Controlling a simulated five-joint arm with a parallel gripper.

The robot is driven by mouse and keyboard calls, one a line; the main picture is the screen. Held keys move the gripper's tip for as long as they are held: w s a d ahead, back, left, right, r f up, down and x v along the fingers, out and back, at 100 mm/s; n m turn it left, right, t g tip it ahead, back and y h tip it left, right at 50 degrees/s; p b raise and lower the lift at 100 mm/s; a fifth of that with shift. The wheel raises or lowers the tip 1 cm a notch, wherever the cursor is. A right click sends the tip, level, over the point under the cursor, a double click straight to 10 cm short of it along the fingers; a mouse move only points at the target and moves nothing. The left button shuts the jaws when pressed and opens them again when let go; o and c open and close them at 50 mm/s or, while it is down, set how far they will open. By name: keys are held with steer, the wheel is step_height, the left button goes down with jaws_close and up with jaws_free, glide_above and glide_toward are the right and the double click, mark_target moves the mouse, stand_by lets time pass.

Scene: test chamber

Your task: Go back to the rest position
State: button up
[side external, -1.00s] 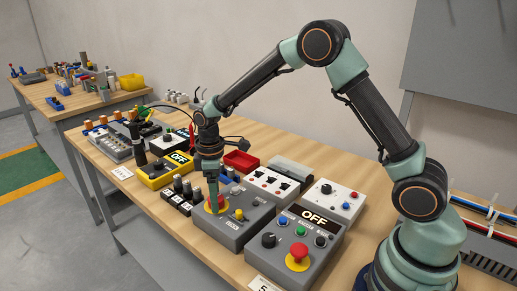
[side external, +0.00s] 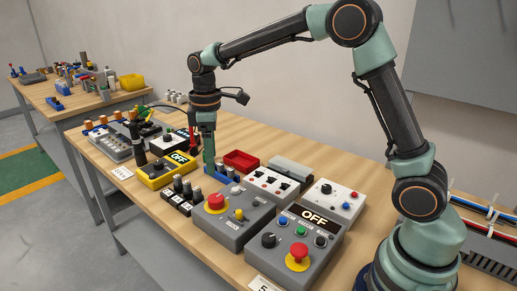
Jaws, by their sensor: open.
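My gripper (side external: 207,160) hangs from my raised arm, fingers pointing down, above the row of control boxes. It is open, and I see nothing held in it. Its fingertips appear above and behind the grey box (side external: 229,229) with a red mushroom button (side external: 215,201) on a yellow ring and a small yellow knob (side external: 239,214). The red button shows clear of the fingers. The exact gap between the fingertips is hard to see at this size.
A grey box with an OFF display (side external: 314,217) and a red button (side external: 297,252) stands nearest my base. A white switch panel (side external: 273,183), red tray (side external: 241,160) and yellow OFF box (side external: 167,171) stand close around the gripper. Open air lies above the bench.

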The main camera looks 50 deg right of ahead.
steer(key=shift+r, duration=0.25)
steer(key=s+d+r+m+t, duration=0.2)
steer(key=s+r+m, duration=0.1)
steer(key=s, duration=0.6)
steer(key=s+d+r+m+t, duration=0.2)
steer(key=s+m, duration=0.4)
steer(key=s, duration=0.3)
steer(key=shift+d+r+t, duration=0.25)
steer(key=shift+r+t, duration=0.3)
steer(key=shift+t, duration=0.25)
